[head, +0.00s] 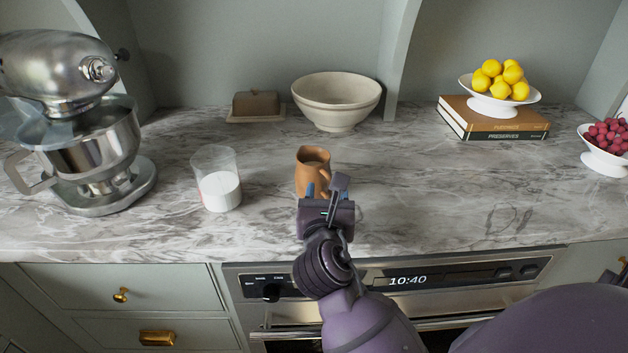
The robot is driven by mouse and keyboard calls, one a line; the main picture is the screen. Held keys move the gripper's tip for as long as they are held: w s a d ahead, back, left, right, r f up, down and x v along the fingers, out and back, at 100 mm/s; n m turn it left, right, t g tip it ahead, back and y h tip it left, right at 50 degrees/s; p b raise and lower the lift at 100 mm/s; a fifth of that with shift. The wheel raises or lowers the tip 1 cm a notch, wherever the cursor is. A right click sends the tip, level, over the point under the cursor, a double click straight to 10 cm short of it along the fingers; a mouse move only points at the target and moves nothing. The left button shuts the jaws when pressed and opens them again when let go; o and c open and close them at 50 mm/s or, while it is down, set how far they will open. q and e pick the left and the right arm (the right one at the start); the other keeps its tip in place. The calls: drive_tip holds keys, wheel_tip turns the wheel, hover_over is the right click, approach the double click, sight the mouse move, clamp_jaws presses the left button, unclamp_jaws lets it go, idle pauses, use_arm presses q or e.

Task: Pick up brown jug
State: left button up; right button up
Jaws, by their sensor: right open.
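A small brown jug (313,168) stands upright on the marble counter near the middle of the head view. My right gripper (325,189) is in front of the jug and is open. Its fingers point toward the jug and overlap its lower part in the picture, so I cannot tell whether they touch it. The lower part of the jug is partly hidden by the gripper. My left gripper is not in view.
A glass of milk (219,190) stands left of the jug. A steel stand mixer (88,150) is at far left. A cream bowl (337,105) and a butter dish (256,104) are behind. Books (490,122) bear a lemon stand (497,104). Counter right of the jug is clear.

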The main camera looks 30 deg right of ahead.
drive_tip(key=shift+x, duration=1.15)
clamp_jaws()
